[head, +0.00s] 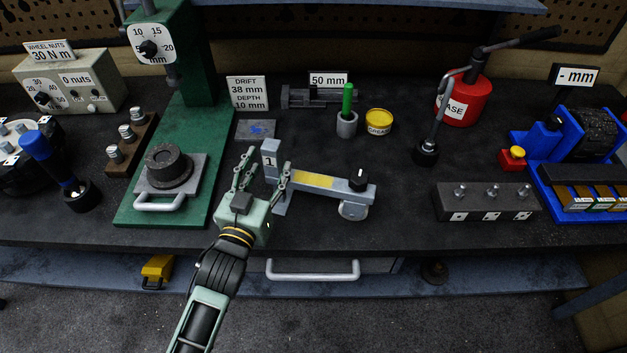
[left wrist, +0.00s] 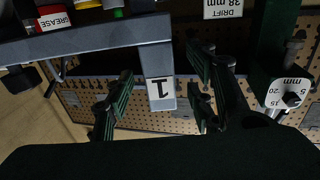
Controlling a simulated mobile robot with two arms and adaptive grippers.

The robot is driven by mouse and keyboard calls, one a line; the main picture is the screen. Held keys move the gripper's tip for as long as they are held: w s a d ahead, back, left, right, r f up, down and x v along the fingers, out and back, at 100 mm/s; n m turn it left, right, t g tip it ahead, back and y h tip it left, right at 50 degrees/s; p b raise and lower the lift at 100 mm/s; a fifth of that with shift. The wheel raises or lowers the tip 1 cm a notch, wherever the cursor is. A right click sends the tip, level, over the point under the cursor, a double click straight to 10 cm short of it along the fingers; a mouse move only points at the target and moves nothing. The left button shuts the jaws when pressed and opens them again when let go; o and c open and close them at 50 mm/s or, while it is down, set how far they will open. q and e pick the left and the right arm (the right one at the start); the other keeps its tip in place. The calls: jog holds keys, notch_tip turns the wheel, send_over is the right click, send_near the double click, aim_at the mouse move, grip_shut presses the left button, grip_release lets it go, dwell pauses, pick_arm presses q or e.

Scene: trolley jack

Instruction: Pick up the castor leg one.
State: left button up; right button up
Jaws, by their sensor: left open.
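The castor leg one (head: 318,183) is a grey bar with a yellow patch, lying on the dark bench. Its left end has an upright post marked "1", and its right end carries a black knob and a castor wheel (head: 353,210). My left gripper (head: 264,168) is open, with its fingers on either side of the post. In the left wrist view the leg (left wrist: 162,85) shows its "1" label between the two open fingers (left wrist: 165,100). I cannot tell whether either finger touches the post. My right gripper is not in view.
A green press (head: 128,207) stands to the left of the leg. A green marker in a grey cup (head: 347,125) and a yellow grease tin (head: 379,122) stand behind it. A grey block with several pegs (head: 487,202) lies to the right. The bench between is clear.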

pick_arm(q)
jog(key=x, duration=0.2)
jog(key=shift+w+d, duration=0.15)
jog(key=shift+w, duration=0.25)
jog(key=shift+w+f, duration=0.1)
jog(key=shift+w, duration=0.2)
jog(key=c, duration=0.8)
jog(key=shift+s, duration=0.1)
grip_shut()
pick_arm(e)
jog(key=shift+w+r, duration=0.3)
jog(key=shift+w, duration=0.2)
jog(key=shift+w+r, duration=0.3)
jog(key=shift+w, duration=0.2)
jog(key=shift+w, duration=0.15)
pick_arm(q)
jog(key=shift+r+p, duration=0.25)
jog(key=shift+p, duration=0.05)
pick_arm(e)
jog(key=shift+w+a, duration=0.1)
